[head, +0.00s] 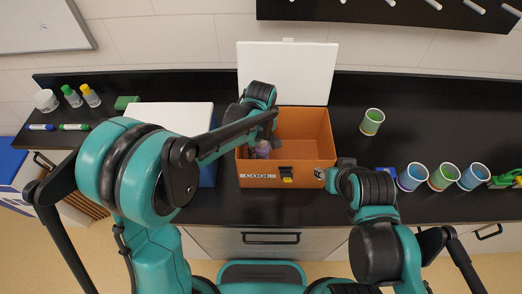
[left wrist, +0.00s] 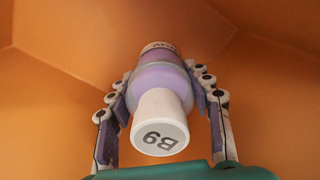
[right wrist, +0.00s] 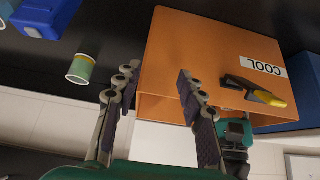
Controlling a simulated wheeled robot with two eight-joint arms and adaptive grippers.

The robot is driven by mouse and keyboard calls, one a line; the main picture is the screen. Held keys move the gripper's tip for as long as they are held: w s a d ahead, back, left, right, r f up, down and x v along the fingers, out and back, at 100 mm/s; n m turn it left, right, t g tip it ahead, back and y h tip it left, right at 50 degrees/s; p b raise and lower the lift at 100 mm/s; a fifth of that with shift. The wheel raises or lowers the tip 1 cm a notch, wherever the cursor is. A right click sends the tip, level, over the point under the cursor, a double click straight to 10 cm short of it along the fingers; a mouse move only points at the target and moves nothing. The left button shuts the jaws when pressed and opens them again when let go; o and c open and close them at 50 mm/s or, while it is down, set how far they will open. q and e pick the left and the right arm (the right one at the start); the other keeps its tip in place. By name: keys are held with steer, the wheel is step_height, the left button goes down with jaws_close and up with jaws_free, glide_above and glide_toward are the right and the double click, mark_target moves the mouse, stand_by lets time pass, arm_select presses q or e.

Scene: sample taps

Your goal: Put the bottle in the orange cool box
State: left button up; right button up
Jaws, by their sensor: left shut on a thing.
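The orange cool box (head: 315,129) stands on the black bench with its white lid raised at the back and COOL on its front. My left gripper (head: 262,139) reaches into the left part of the box. It is shut on the bottle (head: 262,149), which is purple with a white cap marked B9. In the left wrist view, the bottle (left wrist: 160,82) is between the fingers with orange walls around it; I cannot tell whether it touches the box floor. My right gripper (right wrist: 157,95) is open and empty, near the box's front right corner.
A green cup (head: 372,122) stands right of the box, with several more cups (head: 443,177) farther right. A white-lidded blue box (head: 170,114) is close on the left. Small bottles (head: 73,96) and markers (head: 73,127) are at far left.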

arm_select(q)
steer(key=shift+f, duration=0.2)
steer(key=o, duration=1.3)
steer(key=shift+o, duration=0.2)
steer(key=shift+r, duration=0.15)
steer(key=shift+r, duration=0.25)
step_height(320, 180, up, 12)
steer(key=p, duration=0.3)
steer(key=shift+f, duration=0.15)
